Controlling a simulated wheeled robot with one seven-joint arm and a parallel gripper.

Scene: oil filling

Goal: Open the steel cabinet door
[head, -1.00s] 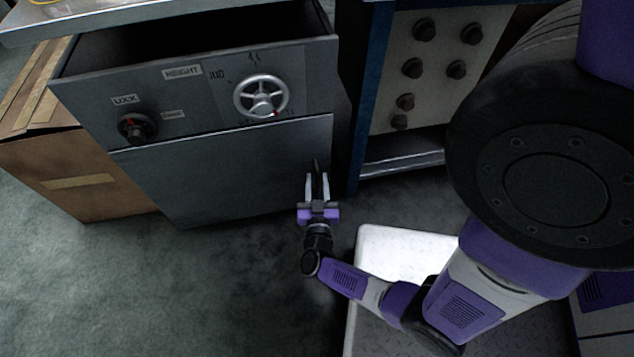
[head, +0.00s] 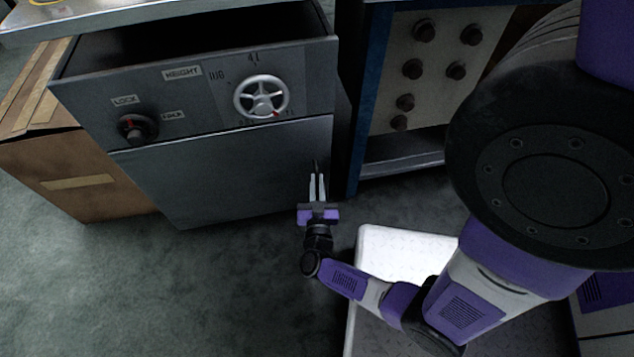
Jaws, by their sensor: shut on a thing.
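The steel cabinet (head: 200,100) stands at the upper left, with a dial panel above a plain grey door (head: 215,175). The door looks shut. A thin dark handle (head: 315,165) stands at the door's right edge. My gripper (head: 317,180) is at this handle, its two fingers close together and shut on it. The fingers hide the lower part of the handle.
A cardboard box (head: 85,185) stands left of the cabinet. A blue-framed unit with dark knobs (head: 425,70) stands to its right. A white plate (head: 400,245) lies under my arm. The floor (head: 200,290) before the door is clear.

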